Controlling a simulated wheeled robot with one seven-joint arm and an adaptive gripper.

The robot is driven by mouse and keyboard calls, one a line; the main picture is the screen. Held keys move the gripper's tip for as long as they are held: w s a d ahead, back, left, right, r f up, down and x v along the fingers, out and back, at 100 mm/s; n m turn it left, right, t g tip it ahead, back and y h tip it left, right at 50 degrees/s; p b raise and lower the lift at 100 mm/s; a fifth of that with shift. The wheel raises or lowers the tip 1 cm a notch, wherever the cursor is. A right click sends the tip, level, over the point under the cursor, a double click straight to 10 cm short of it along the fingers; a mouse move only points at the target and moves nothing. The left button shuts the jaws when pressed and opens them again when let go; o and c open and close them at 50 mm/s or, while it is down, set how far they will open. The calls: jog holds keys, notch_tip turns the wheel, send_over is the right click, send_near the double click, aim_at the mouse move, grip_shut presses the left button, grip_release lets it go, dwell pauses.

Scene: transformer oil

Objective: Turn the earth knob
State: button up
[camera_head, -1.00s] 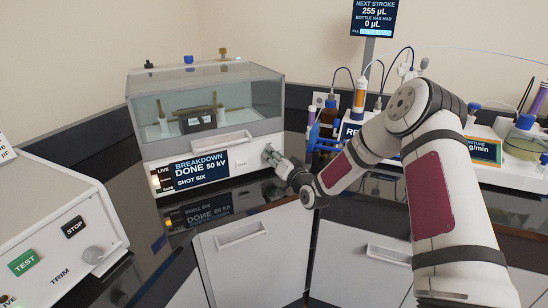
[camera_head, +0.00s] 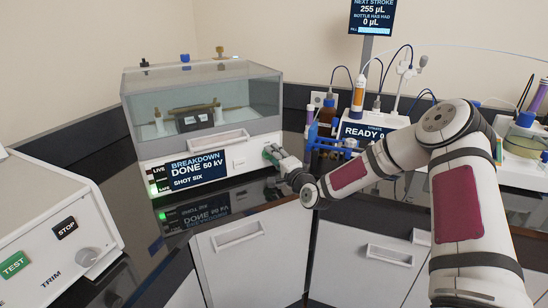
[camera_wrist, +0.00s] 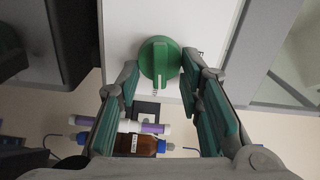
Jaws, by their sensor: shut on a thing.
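The earth knob (camera_wrist: 159,60) is round and green with a pale pointer line, set on a white panel in the wrist view. In the head view it is largely hidden by my gripper (camera_head: 274,155) at the right of the tester's front. In the wrist view my gripper (camera_wrist: 161,72) has its green-padded fingers on either side of the knob, shut on it. The breakdown tester (camera_head: 236,153) is a white box with a clear-lidded chamber. Its display (camera_head: 200,170) reads BREAKDOWN DONE 50 kV, SHOT SIX. A green lamp (camera_head: 153,188) is lit beside SAFE.
A white control box (camera_head: 40,235) with TEST and STOP buttons and a TRIM knob stands at the left. Titration equipment with a READY display (camera_head: 366,132) and a brown bottle (camera_head: 327,112) stand behind my arm. The dark bench in front of the tester is clear.

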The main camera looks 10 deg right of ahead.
jog(key=shift+f+m, duration=0.1)
jog(key=shift+m, duration=0.5)
jog(key=o, duration=1.1)
jog(key=shift+c, duration=0.2)
jog(key=v, duration=1.2)
